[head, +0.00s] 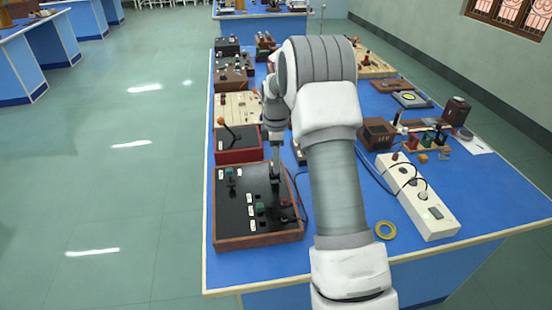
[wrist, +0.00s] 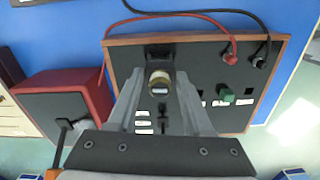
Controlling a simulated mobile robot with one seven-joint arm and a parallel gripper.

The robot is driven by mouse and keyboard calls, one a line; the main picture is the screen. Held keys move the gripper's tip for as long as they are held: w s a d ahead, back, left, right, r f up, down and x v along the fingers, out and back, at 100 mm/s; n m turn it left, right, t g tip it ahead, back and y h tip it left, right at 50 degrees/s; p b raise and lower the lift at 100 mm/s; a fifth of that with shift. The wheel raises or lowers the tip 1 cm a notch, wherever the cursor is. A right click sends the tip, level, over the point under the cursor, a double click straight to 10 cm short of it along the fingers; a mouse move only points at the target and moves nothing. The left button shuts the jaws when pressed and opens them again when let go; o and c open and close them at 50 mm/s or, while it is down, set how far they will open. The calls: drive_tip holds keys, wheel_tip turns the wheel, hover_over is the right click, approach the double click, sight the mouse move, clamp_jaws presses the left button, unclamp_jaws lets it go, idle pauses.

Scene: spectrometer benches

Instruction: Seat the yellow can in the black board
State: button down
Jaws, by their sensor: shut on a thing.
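The black board (head: 242,212) is a black panel in a brown wooden frame at the near left of the blue bench. It also shows in the wrist view (wrist: 205,65), with white labels, dark openings and green parts. My gripper (head: 275,185) points down over the board's right half. In the wrist view my gripper (wrist: 160,88) is shut on the yellow can (wrist: 159,78), a short brassy cylinder seen end-on between the fingertips. A dark block or opening lies just beyond the can. I cannot tell whether the can touches the board. In the head view the can is not discernible.
A red-sided box with a lever (head: 238,145) stands just behind the board. Red (wrist: 222,30) and black leads plug into the board's edge. A white power strip (head: 418,195) and a yellow ring (head: 386,230) lie to the right. My arm hides the bench middle.

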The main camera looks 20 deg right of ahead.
drive_tip(key=shift+f+b, duration=0.9)
drive_tip(key=shift+f, duration=0.85)
drive_tip(key=shift+c, duration=1.2)
unclamp_jaws()
wheel_tip(320, 180, up, 18)
drive_tip(key=p, duration=0.2)
drive_tip(key=shift+f, duration=0.25)
